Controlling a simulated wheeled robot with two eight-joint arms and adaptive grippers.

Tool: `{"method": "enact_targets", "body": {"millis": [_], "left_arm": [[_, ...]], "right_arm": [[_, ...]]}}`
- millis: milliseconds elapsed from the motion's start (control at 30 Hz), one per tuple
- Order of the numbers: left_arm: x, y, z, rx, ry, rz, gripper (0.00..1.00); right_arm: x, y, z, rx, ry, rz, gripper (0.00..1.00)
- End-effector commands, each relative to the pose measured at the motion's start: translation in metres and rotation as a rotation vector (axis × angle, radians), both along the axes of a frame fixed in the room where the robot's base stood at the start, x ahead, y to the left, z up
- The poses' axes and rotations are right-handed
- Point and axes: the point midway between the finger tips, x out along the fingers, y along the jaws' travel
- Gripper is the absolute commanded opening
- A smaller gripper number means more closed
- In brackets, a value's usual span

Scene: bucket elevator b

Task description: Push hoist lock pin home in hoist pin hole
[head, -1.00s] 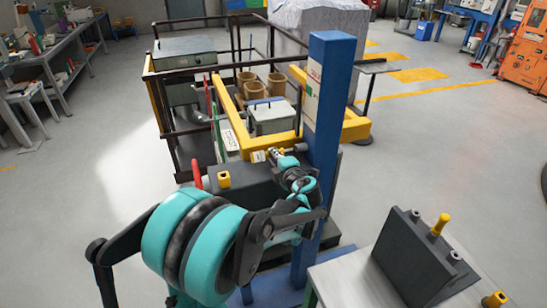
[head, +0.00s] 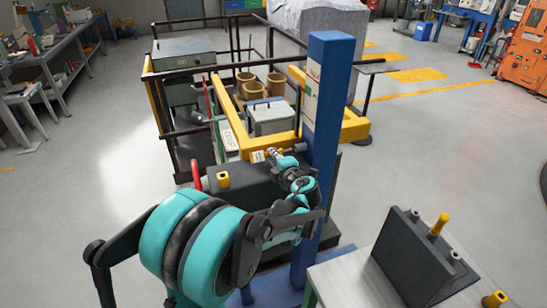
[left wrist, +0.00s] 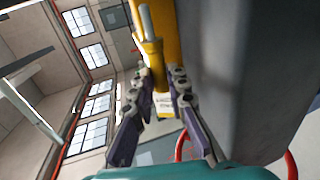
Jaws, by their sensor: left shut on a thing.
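My left gripper (head: 284,162) is at the blue post, just in front of the near yellow beam of the hoist frame. In the left wrist view its two fingers (left wrist: 160,88) are closed around the yellow grip of the hoist lock pin (left wrist: 159,76). In the head view the pin is small and mostly hidden by the gripper. I cannot make out the hoist pin hole or how deep the shaft sits. My right gripper is not in view.
The blue post (head: 325,130) stands close to the right of my left gripper. A dark housing with a yellow knob (head: 223,180) lies to its left. A dark block with a yellow-handled pin (head: 438,225) stands on the table (head: 345,278) at lower right. Open floor lies left.

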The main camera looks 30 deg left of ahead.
Motion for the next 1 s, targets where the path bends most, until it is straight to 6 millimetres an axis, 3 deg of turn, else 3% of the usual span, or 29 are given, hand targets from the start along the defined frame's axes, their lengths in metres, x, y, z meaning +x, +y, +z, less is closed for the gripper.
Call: {"method": "enact_targets", "body": {"millis": [1000], "left_arm": [[0.011,-0.009,0.0,0.0,0.0,-0.001,0.0]], "right_arm": [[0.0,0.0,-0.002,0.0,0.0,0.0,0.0]]}}
